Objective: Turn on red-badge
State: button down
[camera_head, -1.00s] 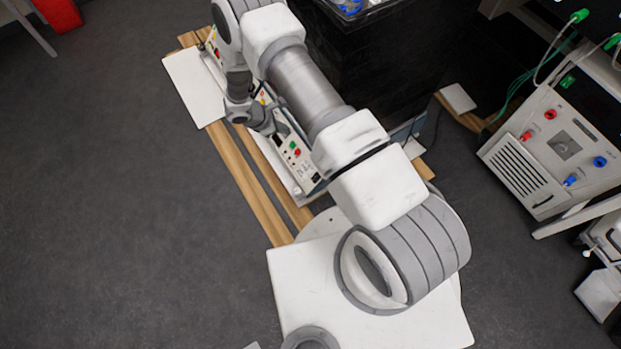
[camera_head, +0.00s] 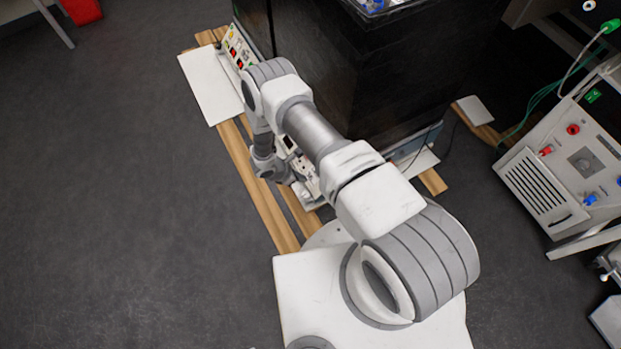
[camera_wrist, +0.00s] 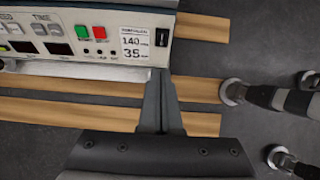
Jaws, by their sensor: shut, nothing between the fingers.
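In the wrist view a pale control panel (camera_wrist: 110,62) fills the upper left, with a green button (camera_wrist: 82,31), a red button (camera_wrist: 99,32), a white label (camera_wrist: 134,42) reading 140 and 35, and a black rocker switch (camera_wrist: 162,37) at its right end. My gripper (camera_wrist: 160,74) is shut and empty, its tips just below the panel's lower right corner in the picture. I cannot tell if they touch it. In the head view my arm partly covers this panel (camera_head: 303,172). A second panel (camera_head: 238,46) with red displays shows farther back. I cannot make out a red badge.
The panels sit along a large black cabinet (camera_head: 330,75) above wooden slats (camera_head: 252,185). A grey instrument (camera_head: 565,175) with cables stands at the right. Dark floor (camera_head: 120,200) on the left is clear. Metal-footed legs (camera_wrist: 232,92) stand right in the wrist view.

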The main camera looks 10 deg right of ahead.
jog(key=b+x, duration=0.2)
jog(key=x, duration=0.3)
jog(key=b+x, duration=0.2)
jog(key=x, duration=0.4)
jog(key=shift+w+d, duration=0.2)
jog(key=shift+d, duration=0.25)
jog(key=shift+w+d+f+b, duration=0.25)
jog(key=shift+d+b, duration=0.2)
jog(key=shift+d, duration=0.15)
